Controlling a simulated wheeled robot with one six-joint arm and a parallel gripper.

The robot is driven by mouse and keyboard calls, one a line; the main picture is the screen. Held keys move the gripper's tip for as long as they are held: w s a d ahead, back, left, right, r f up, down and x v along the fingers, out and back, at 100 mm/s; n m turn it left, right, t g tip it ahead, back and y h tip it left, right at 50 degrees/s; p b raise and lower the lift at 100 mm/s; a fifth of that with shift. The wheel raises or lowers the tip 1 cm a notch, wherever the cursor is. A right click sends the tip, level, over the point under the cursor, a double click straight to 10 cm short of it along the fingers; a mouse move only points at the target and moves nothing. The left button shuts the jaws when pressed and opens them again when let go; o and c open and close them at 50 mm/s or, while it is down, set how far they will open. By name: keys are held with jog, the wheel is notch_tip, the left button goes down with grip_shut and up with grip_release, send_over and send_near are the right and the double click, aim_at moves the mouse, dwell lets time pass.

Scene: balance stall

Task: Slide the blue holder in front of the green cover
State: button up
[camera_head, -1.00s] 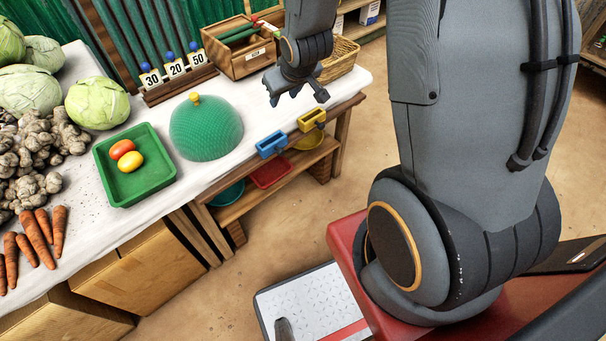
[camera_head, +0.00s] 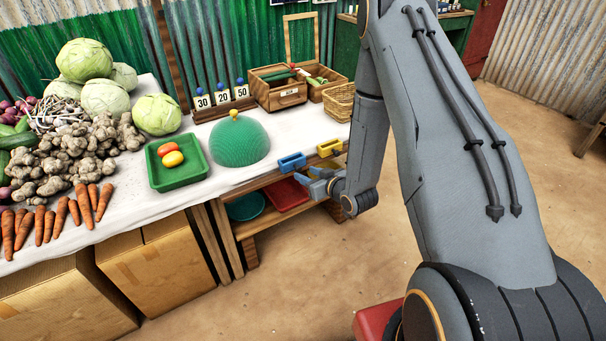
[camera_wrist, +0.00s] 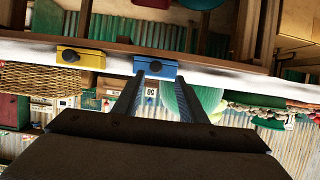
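The blue holder (camera_head: 292,161) sits on the front edge of the table, right of the green cover (camera_head: 240,140). The cover is a ribbed dome with a yellow knob, standing on the white cloth. In the wrist view, which looks upside down, the blue holder (camera_wrist: 155,67) lies just past my fingertips, roughly between them; the cover (camera_wrist: 190,98) is partly hidden behind a finger. My gripper (camera_head: 312,178) is in front of the table edge, close to the blue holder. In the wrist view my gripper (camera_wrist: 160,85) is open, with nothing visibly gripped.
A yellow holder (camera_head: 329,148) is on the same edge, right of the blue one. A green tray (camera_head: 180,177) with two tomato-like items is left of the cover. Under the table are a red tray (camera_head: 287,196) and a teal bowl (camera_head: 246,207). The edge before the cover looks clear.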

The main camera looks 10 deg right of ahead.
aim_at(300, 169)
jog(key=x, duration=0.2)
jog(key=d+x, duration=0.1)
jog(key=x, duration=0.1)
jog(key=shift+w+a+f+p, duration=0.15)
jog(key=shift+w+p, duration=0.2)
jog(key=shift+w, duration=0.05)
jog(key=shift+w+a+f, duration=0.2)
jog(key=shift+w, duration=0.2)
jog(key=shift+c, duration=0.3)
grip_shut()
